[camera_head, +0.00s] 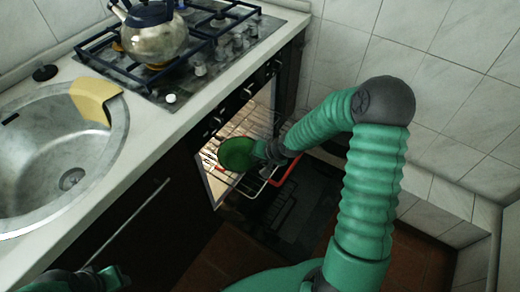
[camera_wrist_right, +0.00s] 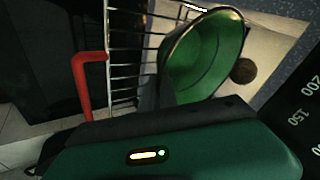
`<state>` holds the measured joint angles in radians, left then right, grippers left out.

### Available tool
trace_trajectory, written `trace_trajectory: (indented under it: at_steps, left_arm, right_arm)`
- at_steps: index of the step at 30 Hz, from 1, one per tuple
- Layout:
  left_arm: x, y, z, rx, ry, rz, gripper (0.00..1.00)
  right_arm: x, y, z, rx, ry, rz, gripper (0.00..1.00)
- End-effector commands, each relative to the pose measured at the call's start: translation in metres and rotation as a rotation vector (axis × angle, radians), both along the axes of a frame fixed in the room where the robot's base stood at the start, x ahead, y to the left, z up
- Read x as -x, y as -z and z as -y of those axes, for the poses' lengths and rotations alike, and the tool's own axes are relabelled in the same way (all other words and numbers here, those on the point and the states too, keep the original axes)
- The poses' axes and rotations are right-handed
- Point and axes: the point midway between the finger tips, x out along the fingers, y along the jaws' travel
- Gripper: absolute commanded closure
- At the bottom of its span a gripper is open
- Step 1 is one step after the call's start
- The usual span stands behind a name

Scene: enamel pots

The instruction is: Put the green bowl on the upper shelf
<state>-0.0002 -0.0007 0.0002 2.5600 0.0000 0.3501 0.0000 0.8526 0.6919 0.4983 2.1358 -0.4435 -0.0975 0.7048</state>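The green bowl (camera_head: 236,154) is tilted on its side in front of the lit oven opening. In the right wrist view the bowl (camera_wrist_right: 207,60) shows its hollow inside, with its lower edge at the dark fingers. My right gripper (camera_head: 259,151) appears shut on the bowl's edge; the fingertips are partly hidden. Wire shelves (camera_head: 210,160) show in the oven, and a wire rack (camera_wrist_right: 122,50) shows left of the bowl in the wrist view. I cannot tell which shelf is level with the bowl. My left gripper (camera_head: 112,278) is at the bottom left, dark and partly cut off.
A red handle-like part (camera_head: 283,172) is just right of and below the bowl; it also shows in the wrist view (camera_wrist_right: 88,75). The hob (camera_head: 190,60) with a kettle (camera_head: 153,35) is above the oven. A sink (camera_head: 55,150) with a yellow cloth (camera_head: 95,98) is left. Tiled wall is right.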

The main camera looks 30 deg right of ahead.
Motion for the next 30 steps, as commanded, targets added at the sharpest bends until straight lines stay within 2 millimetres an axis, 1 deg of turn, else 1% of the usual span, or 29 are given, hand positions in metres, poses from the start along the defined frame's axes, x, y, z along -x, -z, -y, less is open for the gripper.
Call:
trace_trajectory:
  at_steps: [1, 4, 6, 9, 11, 15, 16, 24, 27, 30]
  left_arm:
    - [0.0, 0.005, 0.0, 0.0, 0.0, 0.0, 0.64]
    - [0.0, 0.01, 0.0, 0.0, 0.0, -0.001, 0.64]
    - [0.0, 0.013, 0.0, 0.0, 0.0, -0.001, 0.64]
    - [0.0, 0.015, 0.0, 0.0, 0.0, -0.001, 0.64]
    - [0.0, 0.02, 0.0, 0.0, 0.0, -0.001, 0.64]
    - [0.0, 0.038, 0.0, 0.0, 0.0, -0.001, 0.64]
    - [0.0, 0.04, 0.0, 0.0, 0.0, -0.001, 0.64]
    - [0.0, 0.036, 0.0, 0.0, 0.0, 0.0, 0.64]
    - [0.0, 0.036, 0.0, 0.0, 0.0, 0.0, 0.64]
    - [0.0, 0.036, 0.0, 0.0, 0.0, 0.0, 0.64]
  right_arm:
    - [-0.01, 0.005, 0.015, -0.003, 0.007, 0.004, 1.0]
    - [-0.027, 0.008, 0.039, -0.004, 0.006, 0.004, 1.0]
    - [-0.037, 0.009, 0.051, -0.003, 0.003, 0.003, 1.0]
    - [-0.044, 0.01, 0.06, -0.001, -0.001, 0.001, 1.0]
    - [-0.045, 0.015, 0.062, -0.001, -0.002, 0.0, 1.0]
    - [-0.045, 0.042, 0.062, 0.001, -0.003, 0.0, 1.0]
    - [-0.045, 0.045, 0.062, 0.001, -0.002, -0.001, 1.0]
    - [-0.044, 0.044, 0.062, 0.001, -0.002, -0.001, 1.0]
    - [-0.044, 0.044, 0.062, 0.001, -0.002, -0.002, 0.86]
    - [-0.044, 0.044, 0.062, 0.001, -0.002, -0.002, 0.74]
